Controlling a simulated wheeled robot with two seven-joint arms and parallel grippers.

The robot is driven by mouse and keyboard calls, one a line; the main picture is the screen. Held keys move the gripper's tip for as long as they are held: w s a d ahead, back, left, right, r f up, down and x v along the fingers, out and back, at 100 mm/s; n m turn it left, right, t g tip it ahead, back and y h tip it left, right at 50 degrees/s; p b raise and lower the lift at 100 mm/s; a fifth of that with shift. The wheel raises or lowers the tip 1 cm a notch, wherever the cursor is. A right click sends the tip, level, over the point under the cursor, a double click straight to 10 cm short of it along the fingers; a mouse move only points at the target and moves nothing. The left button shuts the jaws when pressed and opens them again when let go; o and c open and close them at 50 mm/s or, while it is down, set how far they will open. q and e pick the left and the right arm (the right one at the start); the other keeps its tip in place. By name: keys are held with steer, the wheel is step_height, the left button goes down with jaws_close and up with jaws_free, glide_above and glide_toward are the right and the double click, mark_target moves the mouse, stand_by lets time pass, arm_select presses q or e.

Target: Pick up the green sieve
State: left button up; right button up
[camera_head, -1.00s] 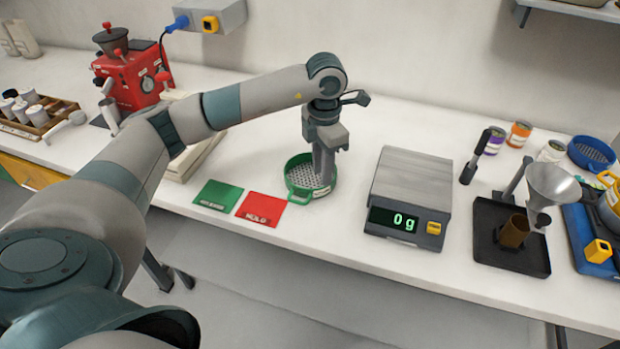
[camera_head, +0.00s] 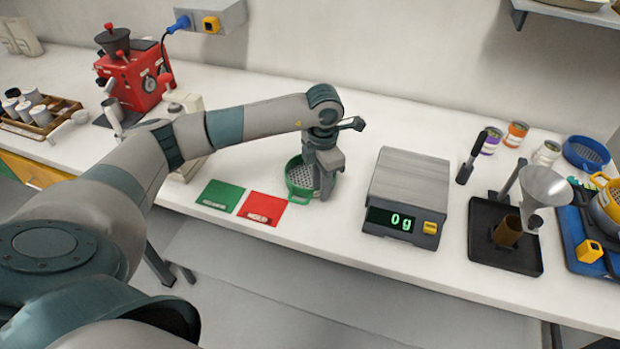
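The green sieve (camera_head: 293,186) lies on the white bench, left of the scale. It is a round green ring with a pale perforated mesh. My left gripper (camera_head: 324,194) points down at the sieve's right side, and its fingers cover that part of the rim. The fingers look close together from here. I cannot tell whether they grip the rim or how far apart they are. My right gripper does not show.
A grey scale (camera_head: 408,190) reading 0 g stands to the right. A green card (camera_head: 220,195) and a red card (camera_head: 262,208) lie to the left. Farther right is a black tray (camera_head: 487,212) with a funnel (camera_head: 543,185). A blue sieve (camera_head: 586,153) lies at far right.

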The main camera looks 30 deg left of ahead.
arm_select(q)
jaws_close()
steer(key=shift+r, duration=0.15)
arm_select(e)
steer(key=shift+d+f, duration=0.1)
